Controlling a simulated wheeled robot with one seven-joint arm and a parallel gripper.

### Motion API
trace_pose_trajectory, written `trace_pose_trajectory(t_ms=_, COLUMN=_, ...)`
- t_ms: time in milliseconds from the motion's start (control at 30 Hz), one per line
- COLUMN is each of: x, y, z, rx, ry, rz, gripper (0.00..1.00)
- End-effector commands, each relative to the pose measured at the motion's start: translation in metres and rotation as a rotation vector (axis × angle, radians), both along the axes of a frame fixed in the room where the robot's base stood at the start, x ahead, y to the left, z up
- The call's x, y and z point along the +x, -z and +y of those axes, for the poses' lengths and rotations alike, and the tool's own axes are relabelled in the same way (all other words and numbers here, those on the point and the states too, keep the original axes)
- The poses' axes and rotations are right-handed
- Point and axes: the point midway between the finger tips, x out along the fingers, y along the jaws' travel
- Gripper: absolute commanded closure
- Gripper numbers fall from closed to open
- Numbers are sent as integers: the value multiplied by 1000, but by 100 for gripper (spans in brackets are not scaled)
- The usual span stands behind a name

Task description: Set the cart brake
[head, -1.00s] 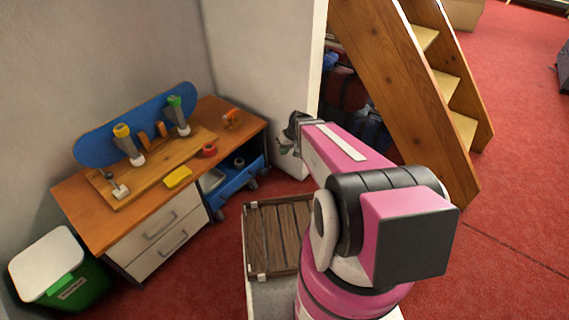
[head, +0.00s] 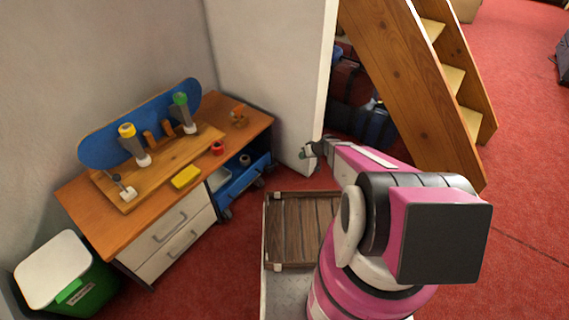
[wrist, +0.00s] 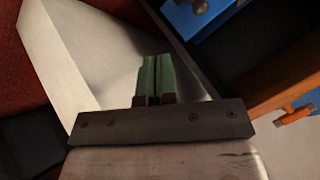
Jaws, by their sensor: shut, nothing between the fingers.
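The blue cart (head: 238,183) stands low under the right half of the bench, on small dark casters. It holds a grey tray and a dark round piece. In the wrist view a corner of the blue cart (wrist: 205,14) shows at the top right, with a grey round part on it. I cannot make out a brake lever in either view. My gripper (head: 307,151) is shut and empty, to the right of the cart in the head view, in front of the white wall's end. Its green fingers (wrist: 157,78) are together in the wrist view.
The wooden bench (head: 85,205) carries a blue skateboard deck (head: 105,135), a yellow block (head: 186,177) and a red ring (head: 218,148). The white wall (head: 265,65) ends beside my gripper. Wooden stairs (head: 420,90) rise at right. A green bin (head: 90,285) stands front left.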

Motion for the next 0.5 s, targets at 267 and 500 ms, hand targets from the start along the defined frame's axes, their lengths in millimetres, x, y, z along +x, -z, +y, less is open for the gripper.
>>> trace_pose_trajectory(t_ms=267, x=6, y=14, z=12, rx=-1, ry=-2, rz=1, gripper=100)
trace_pose_trajectory(t_ms=500, x=17, y=47, z=39, rx=-1, ry=-1, rz=1, gripper=100)
